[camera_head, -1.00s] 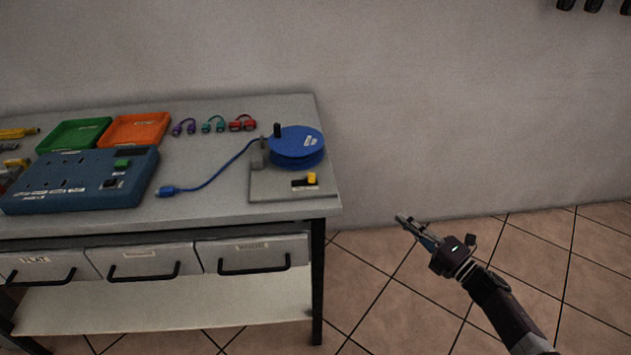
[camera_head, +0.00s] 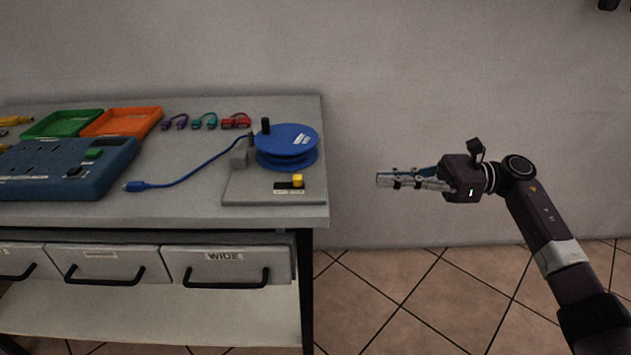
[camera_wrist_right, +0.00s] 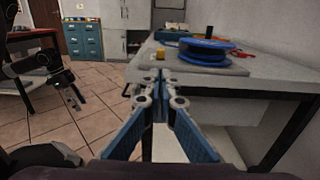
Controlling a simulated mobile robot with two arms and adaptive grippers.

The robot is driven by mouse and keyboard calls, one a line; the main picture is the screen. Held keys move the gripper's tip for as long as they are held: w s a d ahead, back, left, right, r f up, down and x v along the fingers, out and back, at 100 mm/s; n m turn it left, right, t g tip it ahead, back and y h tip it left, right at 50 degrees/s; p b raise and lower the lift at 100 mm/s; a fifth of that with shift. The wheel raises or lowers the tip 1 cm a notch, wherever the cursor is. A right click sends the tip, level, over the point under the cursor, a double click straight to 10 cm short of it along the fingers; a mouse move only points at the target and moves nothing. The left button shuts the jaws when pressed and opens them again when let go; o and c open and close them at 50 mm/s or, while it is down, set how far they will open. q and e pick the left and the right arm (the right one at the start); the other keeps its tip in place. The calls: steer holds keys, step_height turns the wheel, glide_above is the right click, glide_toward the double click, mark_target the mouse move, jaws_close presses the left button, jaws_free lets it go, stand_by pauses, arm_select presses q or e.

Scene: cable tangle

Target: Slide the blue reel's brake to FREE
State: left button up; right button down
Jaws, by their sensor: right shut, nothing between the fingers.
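The blue reel (camera_head: 287,147) stands on a grey base plate (camera_head: 245,190) at the right end of the bench, with a black handle on top. Its brake is a yellow slider knob (camera_head: 298,181) at the right end of a short black slot; the label beside it is too small to read. A blue cable runs left from the reel to a blue plug (camera_head: 136,186). My right gripper (camera_head: 380,180) is shut and empty, right of the bench and apart from it. In the right wrist view, the reel (camera_wrist_right: 200,50) and yellow knob (camera_wrist_right: 161,54) show beyond the fingertips.
A blue panel box (camera_head: 60,170), a green tray (camera_head: 60,124), an orange tray (camera_head: 122,121) and several short coloured cables (camera_head: 205,121) lie on the bench. Drawers (camera_head: 225,265) are below. Open space lies right of the bench.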

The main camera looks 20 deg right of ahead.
mark_target(302, 180)
steer(key=shift+a, duration=0.15)
steer(key=p+x, duration=0.1)
steer(key=x, duration=1.2)
steer(key=shift+w+a, duration=0.15)
steer(key=shift+a, duration=0.2)
